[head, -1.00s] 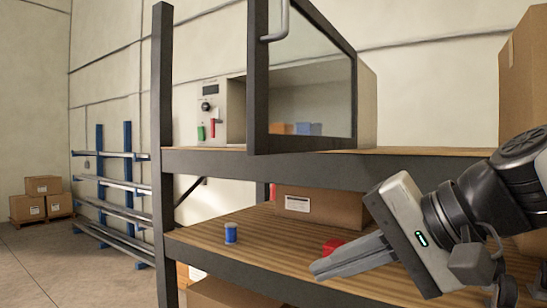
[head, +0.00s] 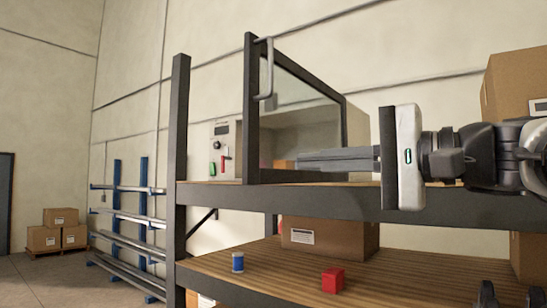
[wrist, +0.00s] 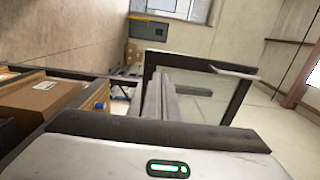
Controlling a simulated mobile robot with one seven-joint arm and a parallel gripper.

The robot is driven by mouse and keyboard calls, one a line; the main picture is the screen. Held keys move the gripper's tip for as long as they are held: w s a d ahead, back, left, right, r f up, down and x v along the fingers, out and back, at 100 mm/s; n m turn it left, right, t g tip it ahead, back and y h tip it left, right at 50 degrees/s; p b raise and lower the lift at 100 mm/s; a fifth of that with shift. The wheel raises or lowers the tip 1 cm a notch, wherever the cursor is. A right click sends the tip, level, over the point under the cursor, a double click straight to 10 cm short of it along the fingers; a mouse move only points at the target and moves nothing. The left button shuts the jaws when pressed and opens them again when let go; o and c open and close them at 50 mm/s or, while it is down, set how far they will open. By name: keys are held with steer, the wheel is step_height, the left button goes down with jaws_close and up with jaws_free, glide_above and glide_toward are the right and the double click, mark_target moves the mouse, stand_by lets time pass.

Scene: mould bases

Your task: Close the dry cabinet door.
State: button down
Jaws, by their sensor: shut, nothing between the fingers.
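The dry cabinet (head: 357,130) stands on the upper shelf. Its glass door (head: 251,110), dark-framed with a grey handle (head: 265,72), is swung open toward me. The door also shows in the wrist view (wrist: 236,108), with its handle (wrist: 233,71) at the top right. My gripper (head: 302,160) is shut and empty, level with the lower part of the door. It points left, and its fingers overlap the door glass in the head view. I cannot tell whether they touch it. In the wrist view the fingers (wrist: 160,98) lie beside the door frame's left edge.
The control panel (head: 221,150) is left of the cabinet opening. A blue-and-white spool (head: 238,262), a red block (head: 333,280) and a carton (head: 330,238) are on the lower shelf. A dark shelf post (head: 180,130) stands left of the door. A large carton (head: 515,90) is at right.

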mark_target(259, 164)
steer(key=p+x, duration=0.1)
steer(key=x, duration=0.6)
steer(key=shift+w+a, duration=0.15)
steer(key=shift+a, duration=0.15)
